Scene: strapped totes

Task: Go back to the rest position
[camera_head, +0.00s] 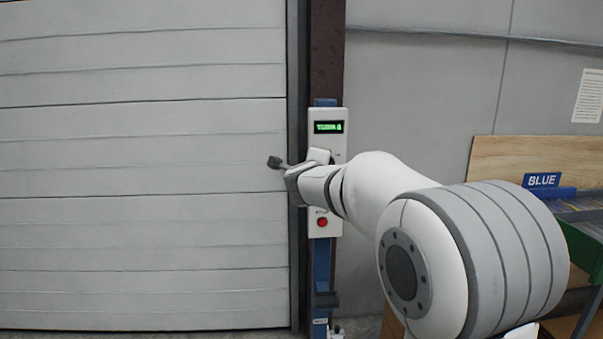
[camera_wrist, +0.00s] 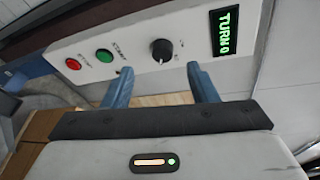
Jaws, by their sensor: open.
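My gripper (camera_wrist: 159,69) is open in the wrist view, with its two blue-grey fingers apart and nothing seen between them. Past the fingertips is a white control box (camera_wrist: 135,35) with a black knob (camera_wrist: 161,51), a green button (camera_wrist: 104,56), a red button (camera_wrist: 73,64) and a lit green display (camera_wrist: 225,32). The display seems to read "TURN 0". Whether the fingers touch the box is unclear. In the head view my arm reaches left across the control box (camera_head: 316,116), and my gripper (camera_head: 278,163) hides its middle.
The box hangs on a dark post (camera_head: 326,50) beside a large ribbed shutter door (camera_head: 140,180). At the right are a wooden board (camera_head: 500,155), a blue sign (camera_head: 542,180) reading "BLUE" and a tote, partly behind my arm. Space before the door looks clear.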

